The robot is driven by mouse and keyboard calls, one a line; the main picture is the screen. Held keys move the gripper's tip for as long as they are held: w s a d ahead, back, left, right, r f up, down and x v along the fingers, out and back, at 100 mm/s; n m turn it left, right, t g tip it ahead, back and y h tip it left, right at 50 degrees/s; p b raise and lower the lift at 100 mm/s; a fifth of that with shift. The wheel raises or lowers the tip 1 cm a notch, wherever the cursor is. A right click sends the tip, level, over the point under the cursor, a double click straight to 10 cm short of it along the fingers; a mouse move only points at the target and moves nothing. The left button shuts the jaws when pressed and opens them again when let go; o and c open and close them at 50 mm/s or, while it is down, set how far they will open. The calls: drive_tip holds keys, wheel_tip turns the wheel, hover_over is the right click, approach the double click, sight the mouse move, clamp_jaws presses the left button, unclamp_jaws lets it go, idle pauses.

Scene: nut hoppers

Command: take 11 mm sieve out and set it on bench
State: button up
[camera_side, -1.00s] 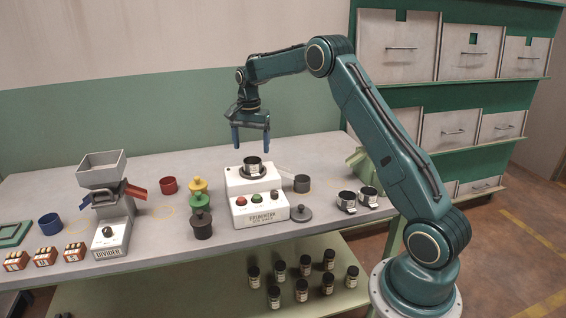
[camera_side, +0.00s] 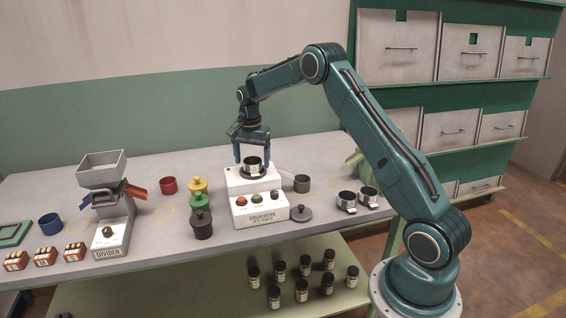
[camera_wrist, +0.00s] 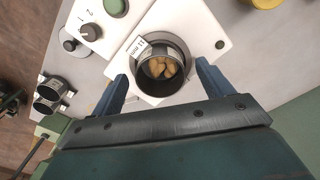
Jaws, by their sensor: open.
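The 11 mm sieve (camera_wrist: 181,56) is a dark metal cup with a white "11 mm" tag, with several brown nuts inside it. It stands upright on the white shaker machine (camera_side: 259,204), and it also shows in the side view (camera_side: 254,165). My gripper (camera_side: 252,162) is open, pointing down, with its blue fingers on either side of the sieve. In the wrist view my gripper (camera_wrist: 165,80) has a gap between each finger and the sieve wall.
Two metal cups (camera_side: 357,198) stand on the bench (camera_side: 150,268) at right. A divider (camera_side: 108,210) is further left.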

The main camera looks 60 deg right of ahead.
drive_tip(key=c, duration=1.1)
drive_tip(key=shift+r, duration=0.15)
wheel_tip(320, 180, up, 20)
idle(0.3)
idle(0.5)
